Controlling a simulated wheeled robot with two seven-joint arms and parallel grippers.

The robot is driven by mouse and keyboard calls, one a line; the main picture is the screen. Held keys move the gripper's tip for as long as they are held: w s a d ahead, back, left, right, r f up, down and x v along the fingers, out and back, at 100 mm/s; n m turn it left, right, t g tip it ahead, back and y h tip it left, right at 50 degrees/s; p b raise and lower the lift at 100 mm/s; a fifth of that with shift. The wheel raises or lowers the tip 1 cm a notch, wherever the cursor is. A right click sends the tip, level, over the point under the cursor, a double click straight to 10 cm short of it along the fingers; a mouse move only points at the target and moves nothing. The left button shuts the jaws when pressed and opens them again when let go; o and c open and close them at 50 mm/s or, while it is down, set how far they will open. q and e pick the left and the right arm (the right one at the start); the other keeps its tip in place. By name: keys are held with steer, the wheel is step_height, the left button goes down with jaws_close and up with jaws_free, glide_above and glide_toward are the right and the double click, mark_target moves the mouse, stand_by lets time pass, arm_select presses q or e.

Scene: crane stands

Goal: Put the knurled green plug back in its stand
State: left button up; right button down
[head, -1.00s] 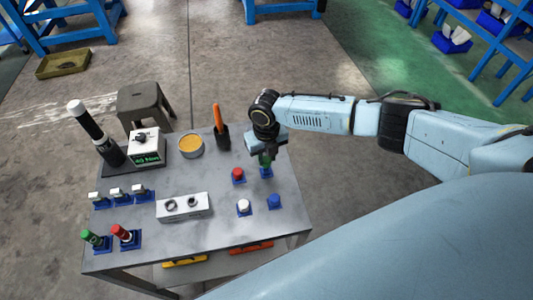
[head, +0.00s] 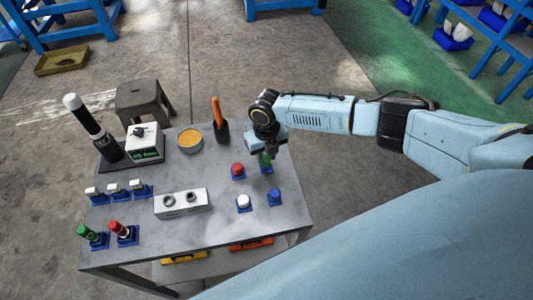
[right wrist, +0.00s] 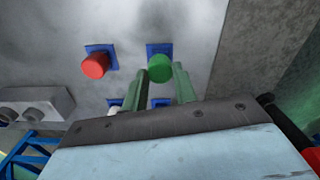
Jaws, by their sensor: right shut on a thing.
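The green plug (head: 266,158) is held between the fingers of my right gripper (head: 264,152), at the right back part of the table. In the right wrist view the plug (right wrist: 160,69) shows as a round green top between the two finger tips (right wrist: 160,84). A blue square stand (head: 266,170) is right under the plug, and its edge (right wrist: 159,47) shows behind the plug in the wrist view. I cannot tell whether the plug's lower end is in the stand or just above it. My left gripper is not in view.
A red plug (head: 237,169) stands close by on the left; white (head: 243,202) and blue (head: 274,196) ones stand nearer the front. A grey block with two holes (head: 181,203), a yellow-filled bowl (head: 190,140) and an orange-handled tool (head: 217,113) stand further left.

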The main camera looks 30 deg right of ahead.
mark_target(266, 158)
steer(key=shift+f+b, duration=0.4)
steer(key=shift+f, duration=0.2)
steer(key=c, duration=1.6)
jaws_free()
steer(key=shift+f, duration=0.1)
steer(key=o, duration=0.6)
steer(key=shift+c, duration=0.2)
steer(key=shift+r+p, duration=2.25)
steer(key=shift+r, duration=0.35)
step_height(266, 158, up, 13)
steer(key=shift+r, duration=0.2)
